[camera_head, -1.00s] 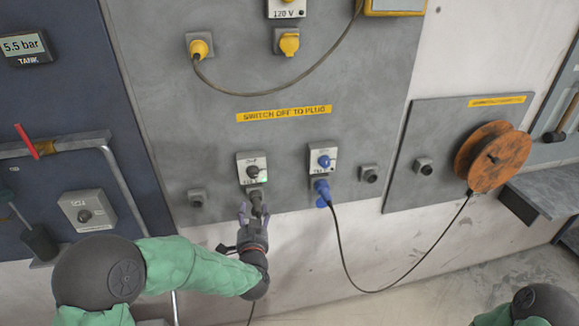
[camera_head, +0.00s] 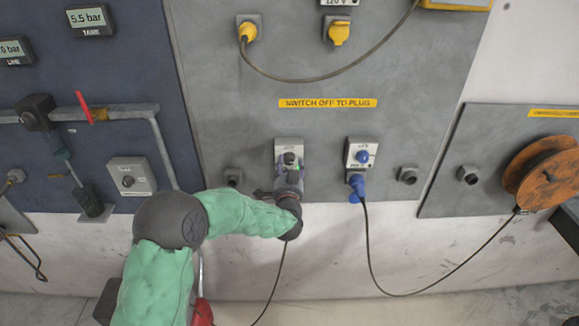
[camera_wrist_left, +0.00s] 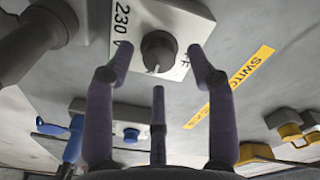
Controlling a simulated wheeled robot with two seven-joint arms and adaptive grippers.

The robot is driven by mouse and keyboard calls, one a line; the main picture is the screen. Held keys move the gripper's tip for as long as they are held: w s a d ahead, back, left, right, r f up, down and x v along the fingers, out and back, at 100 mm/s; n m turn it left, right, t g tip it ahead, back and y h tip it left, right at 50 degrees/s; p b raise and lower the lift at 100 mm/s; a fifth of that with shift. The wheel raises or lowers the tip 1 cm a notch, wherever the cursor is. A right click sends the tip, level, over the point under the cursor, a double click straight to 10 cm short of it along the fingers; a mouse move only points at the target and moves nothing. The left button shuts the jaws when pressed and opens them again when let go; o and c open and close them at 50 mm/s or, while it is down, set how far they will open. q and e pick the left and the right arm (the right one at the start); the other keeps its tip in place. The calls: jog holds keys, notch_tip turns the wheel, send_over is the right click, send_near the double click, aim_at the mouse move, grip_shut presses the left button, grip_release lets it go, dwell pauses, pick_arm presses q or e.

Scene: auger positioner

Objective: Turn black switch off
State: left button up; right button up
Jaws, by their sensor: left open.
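The black switch (camera_head: 289,158) is a dark round knob on a pale plate, left of the blue switch (camera_head: 362,157). In the left wrist view the black knob (camera_wrist_left: 158,52) has a light pointer mark, and its plate reads "230 V" with part of "OFF". My left gripper (camera_head: 289,178) is just below the knob in the head view, overlapping the plate's lower part. In the wrist view its purple fingers (camera_wrist_left: 160,68) are open, with the knob between and beyond their tips. Contact cannot be told. My right gripper is not in view.
A yellow label (camera_head: 328,103) reads "SWITCH OFF TO PLUG". A blue plug (camera_head: 357,187) with a hanging cable is to the right. Yellow sockets (camera_head: 339,33) are above. A dark cylinder (camera_wrist_left: 35,45) is close on the left in the wrist view.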

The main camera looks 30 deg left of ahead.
pick_arm(q)
jog(key=shift+w+a, duration=0.2)
jog(key=shift+w, duration=0.2)
grip_shut()
